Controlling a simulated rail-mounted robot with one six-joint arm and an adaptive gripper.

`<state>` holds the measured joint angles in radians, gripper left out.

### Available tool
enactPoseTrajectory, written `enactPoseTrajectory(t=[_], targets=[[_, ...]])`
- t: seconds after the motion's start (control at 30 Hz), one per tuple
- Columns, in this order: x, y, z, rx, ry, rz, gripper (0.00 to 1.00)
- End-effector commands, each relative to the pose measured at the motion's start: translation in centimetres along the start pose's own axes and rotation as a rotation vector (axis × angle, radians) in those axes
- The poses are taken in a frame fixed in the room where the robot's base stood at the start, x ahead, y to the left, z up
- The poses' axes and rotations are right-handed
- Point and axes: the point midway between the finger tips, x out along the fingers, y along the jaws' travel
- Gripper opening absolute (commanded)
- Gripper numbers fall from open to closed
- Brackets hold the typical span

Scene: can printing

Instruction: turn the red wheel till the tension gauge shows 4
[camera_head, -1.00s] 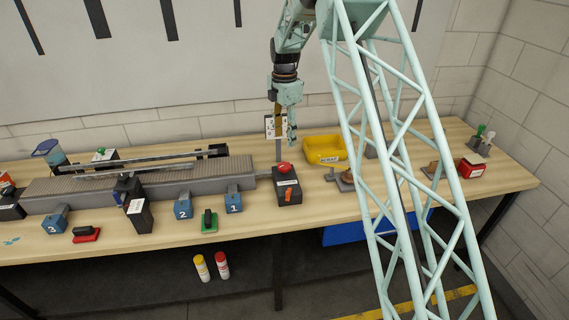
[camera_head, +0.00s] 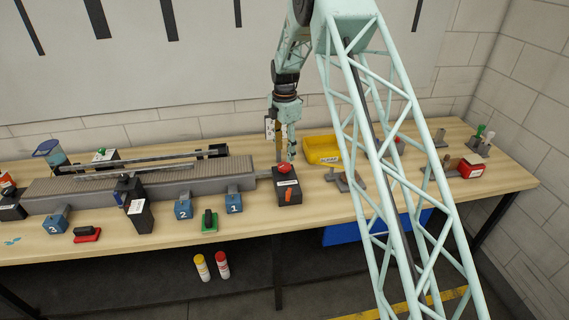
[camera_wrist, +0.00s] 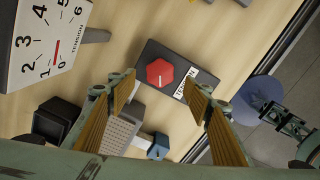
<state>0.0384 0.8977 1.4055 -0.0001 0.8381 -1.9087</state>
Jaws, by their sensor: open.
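The red wheel (camera_head: 285,168) sits on top of a dark box on the bench. In the wrist view the red wheel (camera_wrist: 159,73) is a faceted knob with a pale mark, beside a label partly hidden by a finger. The tension gauge (camera_wrist: 45,38) is a white dial at the upper left; its red needle points at about 0. In the head view the gauge (camera_head: 270,129) stands behind the wheel, small and partly covered. My gripper (camera_wrist: 160,90) is open and empty, its fingers pointing down either side of the wheel, apart from it. It also shows just above the wheel in the head view (camera_head: 287,152).
A yellow scrap bin (camera_head: 322,150) stands right of the wheel. The conveyor (camera_head: 140,180) runs to the left, with blue numbered blocks (camera_head: 234,202) in front.

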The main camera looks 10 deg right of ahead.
Motion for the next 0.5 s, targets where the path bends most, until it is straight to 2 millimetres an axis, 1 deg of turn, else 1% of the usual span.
enactPoseTrajectory(t=[0.1,0.3,0.5], targets=[[1.7,-0.1,0.0,0.0,0.001,-0.003,0.46],[4.2,-0.1,0.0,0.0,0.001,-0.002,0.46],[5.9,0.0,0.0,0.0,0.0,-0.001,0.46]])
